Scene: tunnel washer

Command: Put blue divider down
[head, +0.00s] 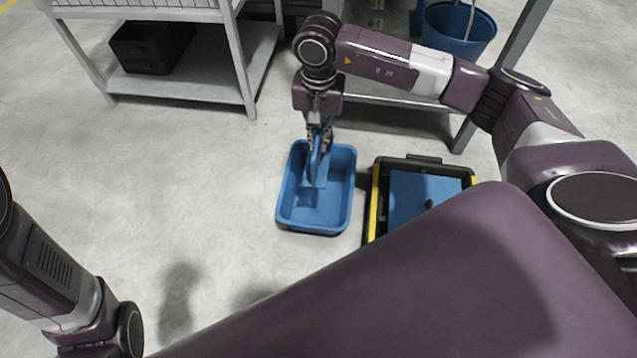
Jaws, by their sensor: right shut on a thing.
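My right gripper (319,135) points down over a blue bin (283,207) on the floor. It is shut on a blue divider (317,170), a thin upright panel that reaches down inside the bin. I cannot tell whether the divider's lower edge touches the bin's floor. The bin around it looks otherwise empty. My left arm shows at the lower left, but its gripper is out of view.
A black case with yellow edges (374,205) and a blue panel (408,196) in it stands right of the bin. A metal shelf (190,88) holds a black crate (150,46) at the upper left. A blue bucket (455,35) is at the upper right. The floor left of the bin is clear.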

